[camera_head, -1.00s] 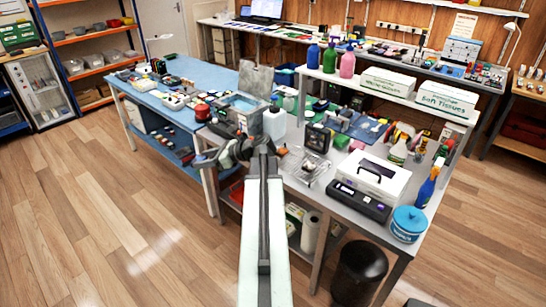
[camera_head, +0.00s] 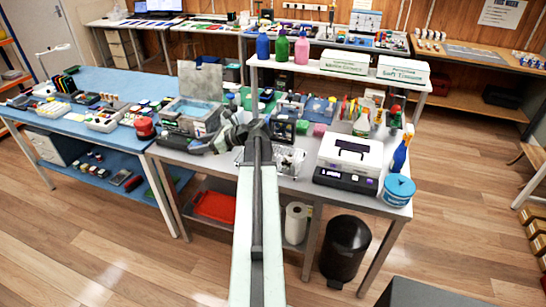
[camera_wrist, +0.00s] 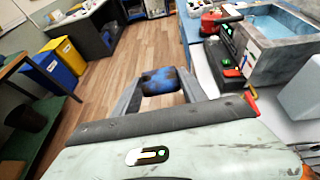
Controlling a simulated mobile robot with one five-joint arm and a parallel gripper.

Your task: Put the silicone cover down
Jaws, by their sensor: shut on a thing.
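My gripper (camera_wrist: 158,90) is shut on a small blue and dark-brown blotched piece, which I take to be the silicone cover (camera_wrist: 160,80). The cover sits between the two grey fingers in the wrist view, with wooden floor behind it. The cover cannot be made out there.
A grey basin with blue water (camera_head: 195,110) stands on the bench, beside a red pot (camera_head: 144,127). A white-topped machine (camera_head: 350,155) and a blue tub (camera_head: 398,188) are at the right. The bench is crowded. A black bin (camera_head: 345,248) stands on the floor.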

